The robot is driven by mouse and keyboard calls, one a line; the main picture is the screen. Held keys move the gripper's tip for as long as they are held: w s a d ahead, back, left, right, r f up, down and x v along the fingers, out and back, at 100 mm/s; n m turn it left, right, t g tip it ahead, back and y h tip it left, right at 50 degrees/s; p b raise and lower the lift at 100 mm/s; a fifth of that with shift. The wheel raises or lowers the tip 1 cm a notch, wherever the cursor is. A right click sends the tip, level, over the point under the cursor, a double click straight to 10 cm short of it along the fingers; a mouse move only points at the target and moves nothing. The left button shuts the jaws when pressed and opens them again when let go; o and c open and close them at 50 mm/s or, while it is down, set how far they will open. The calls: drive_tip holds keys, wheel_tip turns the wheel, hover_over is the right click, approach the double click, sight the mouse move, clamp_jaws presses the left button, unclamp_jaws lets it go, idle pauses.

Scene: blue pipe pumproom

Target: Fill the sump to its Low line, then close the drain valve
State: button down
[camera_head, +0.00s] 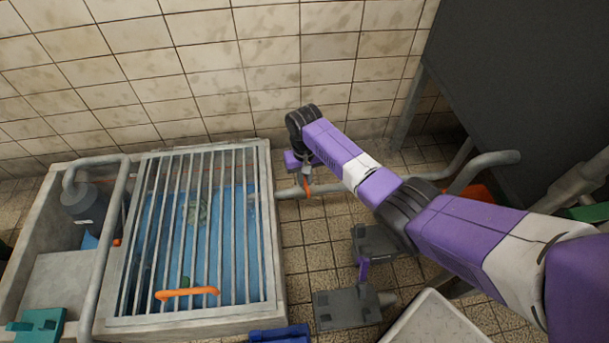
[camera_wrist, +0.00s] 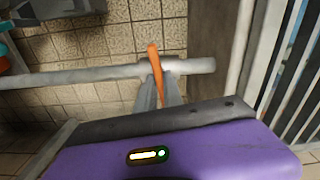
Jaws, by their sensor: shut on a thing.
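The sump (camera_head: 268,215) is a pale concrete basin under a metal bar grate, at left in the head view. Blue shows through the bars; I cannot read its level or make out a Low line. A grey pipe (camera_head: 335,187) leaves the sump's right side; it also crosses the wrist view (camera_wrist: 85,77). On it is an orange valve lever (camera_wrist: 153,58), lying across the pipe. My gripper (camera_wrist: 160,88) is shut on the lever, one finger on each side. In the head view my gripper (camera_head: 305,172) is at the pipe near the sump, partly hidden by my wrist.
An orange handle (camera_head: 187,292) lies across the front of the grate. A grey pump-like body (camera_head: 86,203) and a thick pipe (camera_head: 112,235) stand left of it. Grey pedal-like blocks (camera_head: 345,308) and a pale tray (camera_head: 435,322) are on the tiled floor. A dark panel (camera_head: 520,70) is at right.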

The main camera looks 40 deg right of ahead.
sight(305, 180)
drive_tip(key=shift+m+p, duration=0.6)
drive_tip(key=shift+m, duration=0.5)
drive_tip(key=c, duration=1.5)
unclamp_jaws()
wheel_tip(305, 180, up, 8)
drive_tip(key=p, duration=0.4)
drive_tip(key=shift+f, duration=0.15)
